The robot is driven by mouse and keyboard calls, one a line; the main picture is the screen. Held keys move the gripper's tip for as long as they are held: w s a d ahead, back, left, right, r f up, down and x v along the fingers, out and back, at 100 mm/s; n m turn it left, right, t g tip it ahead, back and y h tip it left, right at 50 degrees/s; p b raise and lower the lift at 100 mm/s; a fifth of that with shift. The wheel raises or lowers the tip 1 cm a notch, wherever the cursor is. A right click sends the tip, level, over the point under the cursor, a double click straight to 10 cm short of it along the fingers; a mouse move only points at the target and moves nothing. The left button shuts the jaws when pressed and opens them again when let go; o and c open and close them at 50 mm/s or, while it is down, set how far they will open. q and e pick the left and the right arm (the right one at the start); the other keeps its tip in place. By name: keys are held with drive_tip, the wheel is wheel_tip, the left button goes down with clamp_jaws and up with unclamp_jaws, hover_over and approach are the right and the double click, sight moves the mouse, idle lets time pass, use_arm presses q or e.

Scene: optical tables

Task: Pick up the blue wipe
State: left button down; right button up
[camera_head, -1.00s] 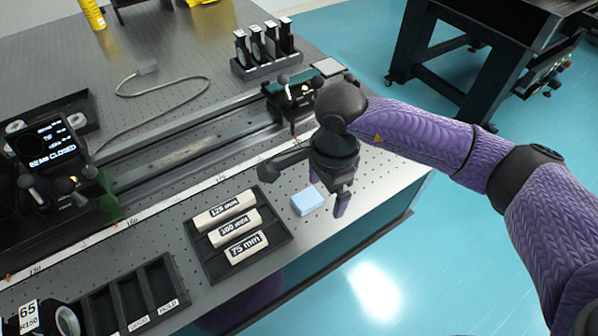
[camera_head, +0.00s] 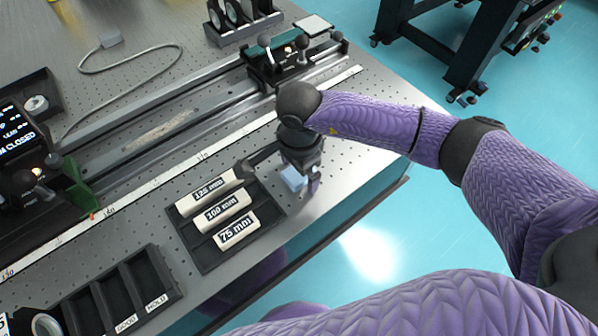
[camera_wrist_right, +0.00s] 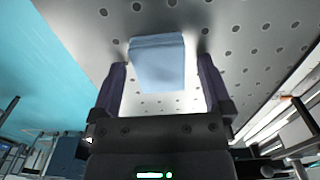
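The blue wipe (camera_head: 293,178) is a small folded light-blue block on the perforated table top, right of the tray of labelled tubes. My right gripper (camera_head: 309,184) is above it and partly covers it in the head view. In the right wrist view, the wipe (camera_wrist_right: 157,62) lies ahead of my right gripper (camera_wrist_right: 162,88), between the lines of its two spread fingers. Gaps show between the wipe and both fingers. My left gripper is not in view; a purple arm link of mine crosses the bottom of the head view.
A black tray (camera_head: 207,256) with tubes marked 125, 100 and 75 mm is close left of the wipe. An empty slotted tray (camera_head: 160,262) stands at front left. A rail (camera_head: 150,135) runs behind. The table's front edge is close by.

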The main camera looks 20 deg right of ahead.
drive_tip(key=c, duration=1.2)
